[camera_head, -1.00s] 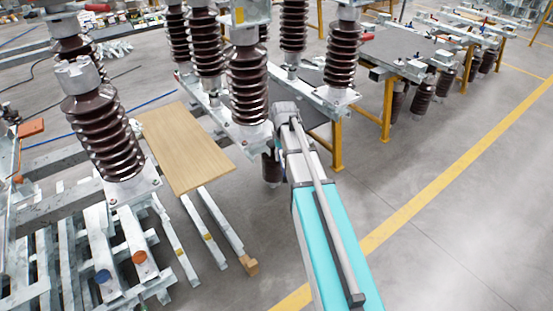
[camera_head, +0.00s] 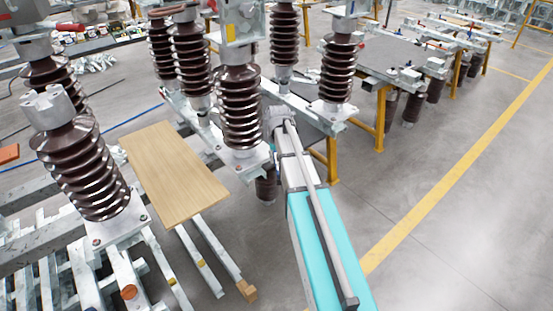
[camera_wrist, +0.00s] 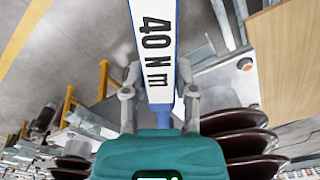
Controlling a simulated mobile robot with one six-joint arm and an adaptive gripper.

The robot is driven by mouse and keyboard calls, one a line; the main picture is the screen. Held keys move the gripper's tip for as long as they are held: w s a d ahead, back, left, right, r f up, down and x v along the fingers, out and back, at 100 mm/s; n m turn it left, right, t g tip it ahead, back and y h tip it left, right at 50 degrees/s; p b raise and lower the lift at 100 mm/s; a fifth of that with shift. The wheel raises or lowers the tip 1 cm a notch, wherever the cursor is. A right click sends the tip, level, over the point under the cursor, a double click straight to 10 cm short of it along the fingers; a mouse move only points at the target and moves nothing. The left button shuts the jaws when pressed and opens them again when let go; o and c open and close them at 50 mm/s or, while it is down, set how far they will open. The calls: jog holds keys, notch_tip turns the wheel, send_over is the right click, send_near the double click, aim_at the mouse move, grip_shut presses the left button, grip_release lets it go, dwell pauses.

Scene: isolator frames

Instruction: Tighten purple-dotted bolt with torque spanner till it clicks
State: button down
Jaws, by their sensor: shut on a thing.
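My gripper (camera_wrist: 160,97) shows in the wrist view, with its two grey fingers closed around the torque spanner (camera_wrist: 157,45). The spanner has a white face marked "40 N m" and a blue part between the fingers. Its working end is out of view. In the head view my arm reaches to the base of the middle brown insulator (camera_head: 240,105); the gripper and spanner are hidden there. A bolt with an orange-looking head (camera_wrist: 245,64) sits on a grey metal plate in the wrist view. I cannot make out a purple dot on any bolt.
Several brown ribbed insulators stand on metal frames. A wooden board (camera_head: 175,172) lies on rails to the left. A dark tabletop (camera_head: 385,58) on yellow legs stands behind. The floor right of my arm is clear, with a yellow line (camera_head: 450,180).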

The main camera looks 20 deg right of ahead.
jog(key=shift+w, duration=0.35)
jog(key=shift+f, duration=0.15)
notch_tip(320, 180, down, 3)
jog(key=b, duration=0.3)
jog(key=shift+f+b, duration=0.2)
jog(key=shift+b, duration=0.15)
dwell(0.3)
jog(key=shift+a, duration=0.1)
dwell(0.9)
jog(key=shift+f+b, duration=1.1)
jog(key=shift+b, duration=0.05)
dwell(0.4)
dwell(0.5)
